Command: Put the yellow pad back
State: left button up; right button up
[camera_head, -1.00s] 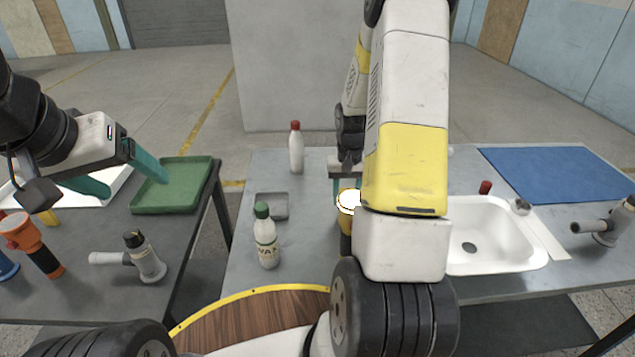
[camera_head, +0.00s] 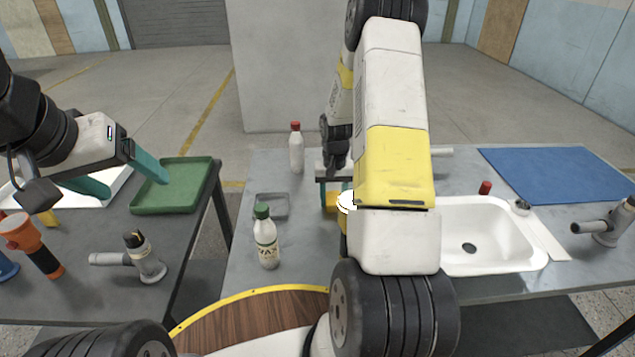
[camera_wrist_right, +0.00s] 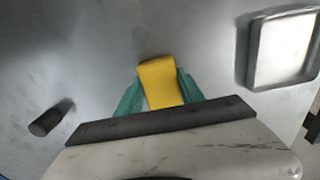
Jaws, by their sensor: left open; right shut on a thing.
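The yellow pad (camera_wrist_right: 160,82) is between the two teal fingers of my right gripper (camera_wrist_right: 160,90), which is shut on it. In the head view, part of the pad (camera_head: 332,200) shows between the fingers of my right gripper (camera_head: 331,196), and my right arm hides part of it. A small grey tray (camera_head: 288,207) lies on the middle table to the left of the pad, apart from it. It looks empty and also shows in the right wrist view (camera_wrist_right: 250,50). My left gripper (camera_head: 118,176) is open and empty above the left table.
A white bottle with a green cap (camera_head: 265,240) stands just in front of the grey tray. A red-capped bottle (camera_head: 296,150) stands behind it. A white sink (camera_head: 500,260) and blue mat (camera_head: 560,172) are on the right. A dark cylinder (camera_wrist_right: 46,122) shows in the wrist view.

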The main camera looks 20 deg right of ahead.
jog(key=o, duration=1.2)
notch_tip(320, 180, up, 12)
notch_tip(320, 180, up, 11)
jog(key=n+t, duration=0.1)
jog(key=t, duration=0.1)
send_over(333, 198)
jog(key=s+a, duration=0.4)
jog(key=s+a+r+n+t+y, duration=0.1)
jog(key=s+a+r, duration=0.3)
jog(key=s, duration=0.6)
jog(key=s+a+r+n+t+y, duration=0.1)
jog(key=s+a+r+t, duration=0.2)
jog(key=s, duration=0.7)
jog(key=shift+a+r+n, duration=0.3)
jog(key=shift+a+r, duration=0.8)
jog(key=shift+r, duration=0.9)
